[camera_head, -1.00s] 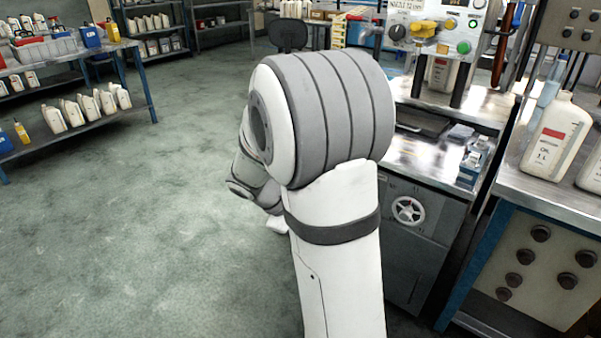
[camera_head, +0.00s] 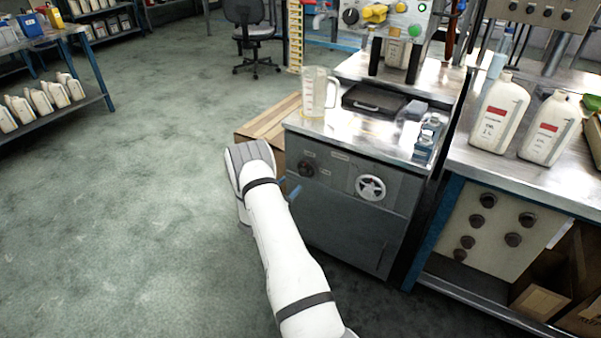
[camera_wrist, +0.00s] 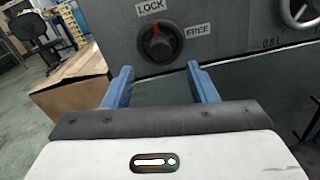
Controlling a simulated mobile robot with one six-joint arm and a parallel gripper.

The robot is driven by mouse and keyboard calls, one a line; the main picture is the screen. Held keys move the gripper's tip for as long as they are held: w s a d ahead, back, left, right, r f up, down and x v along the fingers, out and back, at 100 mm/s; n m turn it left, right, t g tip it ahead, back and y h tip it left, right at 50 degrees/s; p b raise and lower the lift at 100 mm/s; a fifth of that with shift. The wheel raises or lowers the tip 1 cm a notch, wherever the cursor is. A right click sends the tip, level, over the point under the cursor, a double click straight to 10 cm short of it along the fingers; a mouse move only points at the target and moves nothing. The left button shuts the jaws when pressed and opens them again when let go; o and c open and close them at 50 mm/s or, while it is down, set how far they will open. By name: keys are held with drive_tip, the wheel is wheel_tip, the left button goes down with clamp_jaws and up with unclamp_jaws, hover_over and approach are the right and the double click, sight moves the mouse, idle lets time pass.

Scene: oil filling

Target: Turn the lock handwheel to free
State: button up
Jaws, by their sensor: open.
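The lock handwheel (camera_wrist: 157,46) is a dark round knob on the grey cabinet front, straight ahead of my gripper in the wrist view. Its red mark points up toward the LOCK label (camera_wrist: 151,6); the FREE label (camera_wrist: 199,30) is at its right. In the head view the knob (camera_head: 306,168) is on the cabinet's upper left front. My gripper (camera_wrist: 160,80) is open and empty, its two blue fingers apart and below the knob in the picture, not around it. In the head view only a bit of blue finger shows beside my arm, near the cabinet.
A white spoked handwheel (camera_head: 370,187) is on the same panel to the right. A cardboard box (camera_wrist: 72,82) stands left of the cabinet. A clear jug (camera_head: 318,92) and a dark tray (camera_head: 373,101) are on the cabinet top. Open floor lies to the left.

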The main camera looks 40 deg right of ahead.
sight(301, 173)
drive_tip(key=x, duration=0.7)
drive_tip(key=shift+w+d+f+b, duration=0.2)
drive_tip(key=shift+w+d+b, duration=0.05)
drive_tip(key=shift+d+b, duration=0.15)
